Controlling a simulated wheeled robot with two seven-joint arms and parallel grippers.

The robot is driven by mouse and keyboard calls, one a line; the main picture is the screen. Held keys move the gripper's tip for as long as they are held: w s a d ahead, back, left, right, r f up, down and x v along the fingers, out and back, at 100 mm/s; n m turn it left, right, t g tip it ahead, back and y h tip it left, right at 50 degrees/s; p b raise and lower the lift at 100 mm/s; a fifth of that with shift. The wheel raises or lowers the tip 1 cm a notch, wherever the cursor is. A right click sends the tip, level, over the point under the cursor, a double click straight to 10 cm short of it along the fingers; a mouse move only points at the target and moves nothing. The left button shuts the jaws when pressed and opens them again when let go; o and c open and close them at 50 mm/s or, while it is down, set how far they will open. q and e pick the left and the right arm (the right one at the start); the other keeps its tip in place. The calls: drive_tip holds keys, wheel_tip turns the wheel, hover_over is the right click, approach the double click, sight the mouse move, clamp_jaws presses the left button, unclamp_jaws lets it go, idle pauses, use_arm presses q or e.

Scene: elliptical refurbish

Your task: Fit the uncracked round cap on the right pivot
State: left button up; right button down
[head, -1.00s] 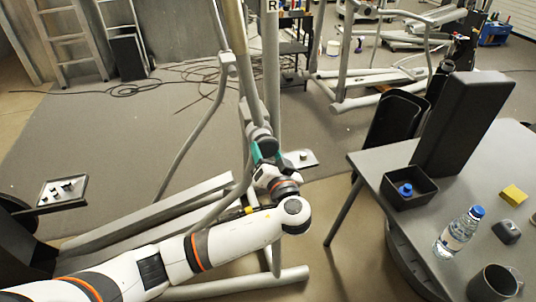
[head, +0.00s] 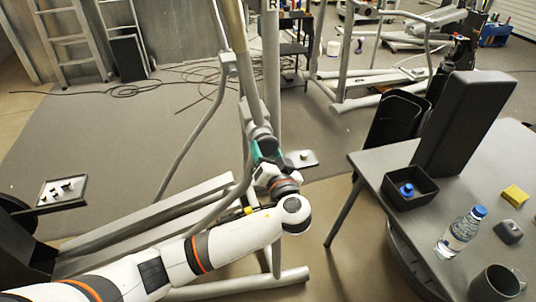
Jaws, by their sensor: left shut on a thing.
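My left gripper (head: 266,152), with teal fingers, is at the pivot of the elliptical machine (head: 257,112), where the upright linkage meets the lower arm. It is shut on a round grey part (head: 262,138) that looks like a cap, at the pivot. The fingers and wrist hide much of it, so I cannot tell whether it is seated or only touching. No crack can be made out at this size. My right gripper is out of view.
A tray (head: 47,201) with several small dark parts is at the left. At the right, a grey table (head: 410,232) bears a black bin (head: 428,190) with a blue item, a bottle (head: 458,233), a mug (head: 495,284) and a yellow block (head: 515,195). Cables lie on the floor behind.

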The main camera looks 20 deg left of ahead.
use_arm(q)
drive_tip(key=shift+b+x, duration=0.6)
drive_tip(key=shift+x, duration=0.35)
idle(1.2)
drive_tip(key=o, duration=1.4)
drive_tip(key=shift+w, duration=0.1)
drive_tip(key=b+v, duration=0.2)
drive_tip(key=v, duration=1)
